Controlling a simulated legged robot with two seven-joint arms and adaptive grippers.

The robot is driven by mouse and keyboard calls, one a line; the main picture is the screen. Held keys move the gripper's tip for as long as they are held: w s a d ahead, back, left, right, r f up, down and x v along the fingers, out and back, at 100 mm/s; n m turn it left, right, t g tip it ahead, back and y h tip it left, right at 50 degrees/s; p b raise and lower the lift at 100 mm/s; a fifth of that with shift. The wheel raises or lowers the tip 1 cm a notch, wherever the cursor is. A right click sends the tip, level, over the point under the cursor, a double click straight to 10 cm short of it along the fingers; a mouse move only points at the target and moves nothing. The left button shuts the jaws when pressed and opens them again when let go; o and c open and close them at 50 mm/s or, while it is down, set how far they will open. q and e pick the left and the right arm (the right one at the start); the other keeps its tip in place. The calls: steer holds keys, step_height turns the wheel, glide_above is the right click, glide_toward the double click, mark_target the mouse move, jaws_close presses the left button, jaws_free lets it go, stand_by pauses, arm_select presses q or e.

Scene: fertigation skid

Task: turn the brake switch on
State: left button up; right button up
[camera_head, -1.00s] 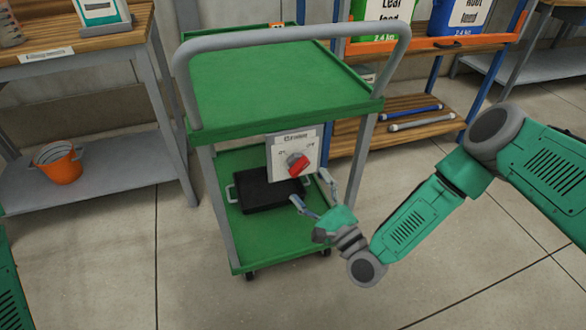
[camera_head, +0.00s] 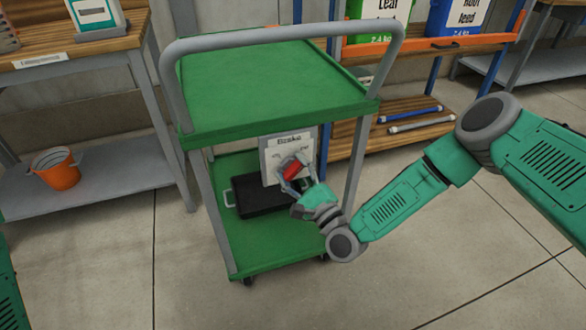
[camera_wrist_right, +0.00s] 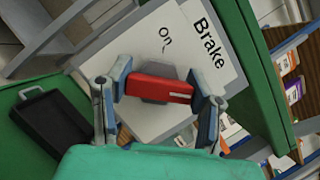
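The brake switch is a red handle (camera_head: 294,171) on a grey hub, mounted on a white panel headed "Brake" (camera_head: 288,142) at the cart's front. In the head view the handle slants, lower left to upper right. My right gripper (camera_head: 296,174) is at the switch, one finger at each side. In the right wrist view, the fingers (camera_wrist_right: 160,88) meet both ends of the red handle (camera_wrist_right: 150,84), which carries a white mark toward its right end. My left gripper is out of view.
The panel hangs below the green cart's top shelf (camera_head: 260,95), between grey posts. A black tray (camera_head: 262,200) lies on the lower shelf behind my gripper. A grey shelf with an orange bucket (camera_head: 55,168) stands left; a rack stands behind right. The floor in front is clear.

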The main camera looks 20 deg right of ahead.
steer(key=shift+a+n, duration=0.1)
steer(key=shift+n, duration=0.3)
steer(key=n+g+p, duration=0.1)
steer(key=n, duration=0.2)
steer(key=shift+y, duration=0.3)
steer(key=n+g+p, duration=0.1)
steer(key=n, duration=0.2)
steer(key=n+g+p, duration=0.1)
steer(key=n+p, duration=0.1)
steer(key=shift+f+n+g, duration=0.1)
steer(key=shift+n+g, duration=0.2)
steer(key=shift+n, duration=0.1)
steer(key=n+p, duration=0.1)
steer(key=n+g+h+p, duration=0.1)
steer(key=n, duration=0.1)
steer(key=n+p, duration=0.1)
steer(key=shift+s+a+f+n+g+p, duration=0.1)
steer(key=shift+s+f+n+g+p, duration=0.05)
steer(key=shift+f+n+g+p, duration=0.2)
steer(key=shift+s+f+n+g+h+p, duration=0.15)
steer(key=shift+n+g+h+p, duration=0.2)
steer(key=shift+n+h+p, duration=0.9)
steer(key=shift+f+n+y, duration=0.1)
steer(key=shift+n+y, duration=0.15)
steer(key=shift+n, duration=0.05)
steer(key=o, duration=1.2)
steer(key=shift+w, duration=0.25)
